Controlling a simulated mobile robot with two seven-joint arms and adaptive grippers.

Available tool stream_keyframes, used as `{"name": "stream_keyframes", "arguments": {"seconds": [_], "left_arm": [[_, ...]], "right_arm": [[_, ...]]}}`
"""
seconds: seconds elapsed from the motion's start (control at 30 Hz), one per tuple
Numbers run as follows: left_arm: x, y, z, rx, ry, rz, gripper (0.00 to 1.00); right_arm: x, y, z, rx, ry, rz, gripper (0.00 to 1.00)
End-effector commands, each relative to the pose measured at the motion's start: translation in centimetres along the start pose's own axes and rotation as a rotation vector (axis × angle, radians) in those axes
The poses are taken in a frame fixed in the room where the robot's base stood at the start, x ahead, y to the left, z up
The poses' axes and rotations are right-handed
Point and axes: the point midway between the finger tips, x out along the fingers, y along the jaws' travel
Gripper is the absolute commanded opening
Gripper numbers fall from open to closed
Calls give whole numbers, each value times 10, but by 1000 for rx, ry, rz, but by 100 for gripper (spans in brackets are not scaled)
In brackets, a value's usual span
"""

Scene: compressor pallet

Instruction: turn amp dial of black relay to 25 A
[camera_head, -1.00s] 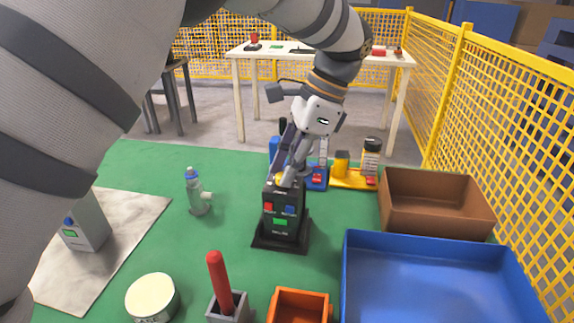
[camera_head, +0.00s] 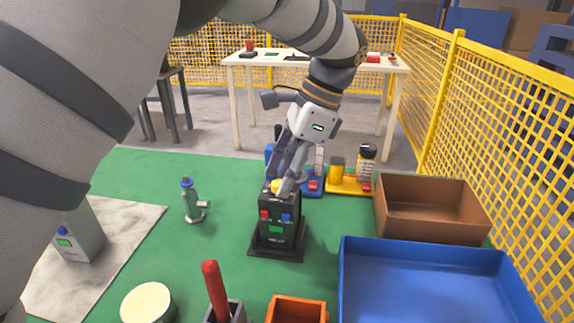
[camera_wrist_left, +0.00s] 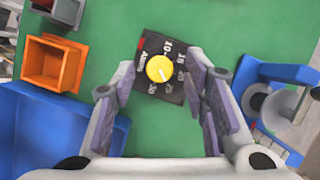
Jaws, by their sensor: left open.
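The black relay (camera_head: 278,222) stands upright on its dark base on the green mat, with red, blue and green marks on its front. Its yellow amp dial (camera_wrist_left: 160,69) is on top, ringed by white numbers such as 10, 15 and 30. A mark on the dial points to the lower right in the wrist view; I cannot tell its exact setting. My left gripper (camera_wrist_left: 161,82) is open above the relay, one finger on each side of the dial, with gaps showing. In the head view the left gripper (camera_head: 279,187) partly hides the dial. My right gripper is not in view.
A blue tray (camera_head: 425,248) and a brown bin (camera_head: 432,235) stand at right. An orange bin (camera_head: 297,300) and a red-handled item (camera_head: 215,290) are in front. Blue and yellow stands (camera_head: 350,187) are just behind.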

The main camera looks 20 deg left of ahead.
Motion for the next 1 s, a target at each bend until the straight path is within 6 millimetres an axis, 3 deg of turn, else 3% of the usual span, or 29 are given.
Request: {"name": "stream_keyframes", "arguments": {"seconds": [0.4, 0.63, 1.0], "left_arm": [[-97, 0, -1, 0, 3, -3, 41], [-115, 0, 0, 1, 1, -2, 41], [-118, 1, 0, 1, 1, -1, 41]], "right_arm": [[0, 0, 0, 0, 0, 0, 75], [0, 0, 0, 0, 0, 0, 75], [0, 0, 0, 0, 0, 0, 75]]}}
